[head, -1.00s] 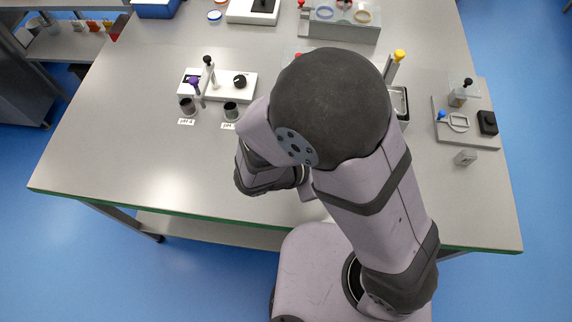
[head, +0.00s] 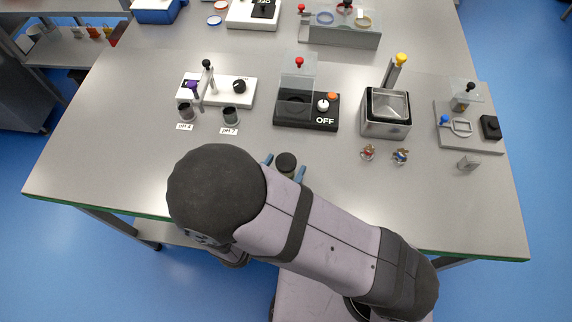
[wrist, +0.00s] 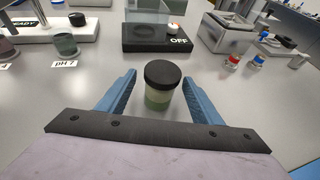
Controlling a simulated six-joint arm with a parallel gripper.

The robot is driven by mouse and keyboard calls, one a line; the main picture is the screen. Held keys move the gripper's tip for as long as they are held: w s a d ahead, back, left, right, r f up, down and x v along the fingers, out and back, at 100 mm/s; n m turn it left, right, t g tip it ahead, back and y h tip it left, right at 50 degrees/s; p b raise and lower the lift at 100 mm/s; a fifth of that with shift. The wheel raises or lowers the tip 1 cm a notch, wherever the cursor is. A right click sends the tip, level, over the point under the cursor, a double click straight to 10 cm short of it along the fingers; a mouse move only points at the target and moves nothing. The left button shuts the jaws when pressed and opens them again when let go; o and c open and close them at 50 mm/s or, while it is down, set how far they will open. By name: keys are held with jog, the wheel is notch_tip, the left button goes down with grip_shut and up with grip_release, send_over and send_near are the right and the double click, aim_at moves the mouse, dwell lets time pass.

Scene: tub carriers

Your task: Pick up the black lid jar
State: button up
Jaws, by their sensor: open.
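The black lid jar (wrist: 162,88) stands upright on the table, with a flat black lid over a clear body that looks pale above and green below. In the head view the jar (head: 286,163) is near the table's front, partly hidden by my arm. My gripper (wrist: 161,92) is open, with one blue finger on each side of the jar. A gap shows between the left finger and the jar; the right finger is closer to it, and I cannot tell if it touches. In the head view both blue fingertips of my gripper (head: 284,167) show beside the lid.
A black device marked OFF (head: 307,123) with a clear shield stands behind the jar. A metal bath (head: 385,128) and two small red and blue items (head: 400,156) are to the right. Dark cups (head: 230,115) stand at the left. The table around the jar is clear.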

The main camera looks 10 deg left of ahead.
aim_at(291, 157)
jog(key=shift+p+x, duration=1.1)
jog(key=shift+x, duration=1)
jog(key=shift+w+d+f, duration=0.25)
jog(key=shift+w+f, duration=0.05)
jog(key=shift+w, duration=0.3)
jog(key=c, duration=1.1)
